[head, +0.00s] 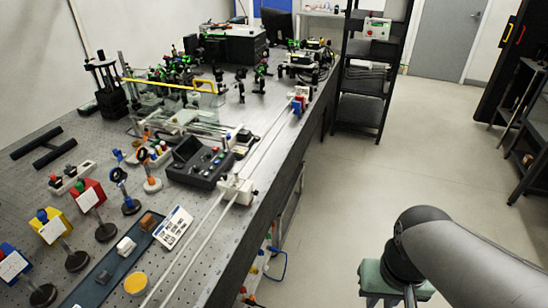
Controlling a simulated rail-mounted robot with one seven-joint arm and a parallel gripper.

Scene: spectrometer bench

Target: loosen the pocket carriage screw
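Two rails run along the right side of the perforated bench. A white carriage (237,189) sits on them near the middle, beside a dark control box. Farther along the rails is another carriage (299,101) with red, blue and white parts. I cannot tell which one is the pocket carriage, and no screw is clear at this size. My gripper (392,293) is at the bottom right, off the bench and over the floor, well apart from both carriages. Its fingers are cut off or hidden, so its opening does not show.
The control box (200,162) with buttons stands left of the rails. A blue tray (103,276) holds small blocks, with a yellow round item (136,283) beside it. Coloured posts and optics crowd the left and back. A black shelf rack (362,110) stands beyond. The floor (400,170) right of the bench is clear.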

